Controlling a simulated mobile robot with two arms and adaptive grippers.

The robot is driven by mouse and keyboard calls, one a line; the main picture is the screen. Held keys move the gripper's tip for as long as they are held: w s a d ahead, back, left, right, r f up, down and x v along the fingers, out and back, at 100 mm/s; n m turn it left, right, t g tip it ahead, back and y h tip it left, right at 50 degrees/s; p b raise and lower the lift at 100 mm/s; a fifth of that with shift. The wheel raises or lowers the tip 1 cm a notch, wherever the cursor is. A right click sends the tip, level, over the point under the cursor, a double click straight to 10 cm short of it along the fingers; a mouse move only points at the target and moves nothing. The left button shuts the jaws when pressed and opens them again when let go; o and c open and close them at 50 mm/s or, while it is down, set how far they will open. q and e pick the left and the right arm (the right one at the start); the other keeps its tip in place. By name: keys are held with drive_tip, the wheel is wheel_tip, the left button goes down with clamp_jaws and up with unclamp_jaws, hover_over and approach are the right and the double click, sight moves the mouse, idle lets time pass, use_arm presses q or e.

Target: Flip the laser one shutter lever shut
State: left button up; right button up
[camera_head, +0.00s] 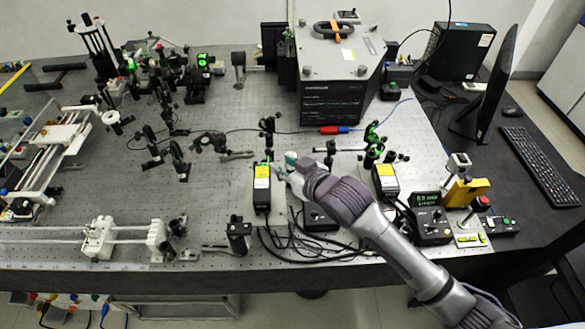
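A black laser box (262,202) with a yellow and white label stands upright on the optical bench, near the middle. A similar box (386,181) stands further right. I cannot read which one is laser one. My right arm comes in from the lower right, and its gripper (283,166) is at the upper right edge of the middle laser box. The fingertips are small and partly covered by the wrist, so whether they are open or touching the box is unclear. I cannot make out a shutter lever. My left gripper is not in view.
Optical mounts (267,128) stand just behind the middle laser. A large grey-topped instrument (333,85) is behind them. Black cables (290,243) lie loose in front of the laser. A controller with a green display (428,213) is at the right. Bare bench (225,185) lies left of the laser.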

drive_tip(key=shift+v, duration=1.85)
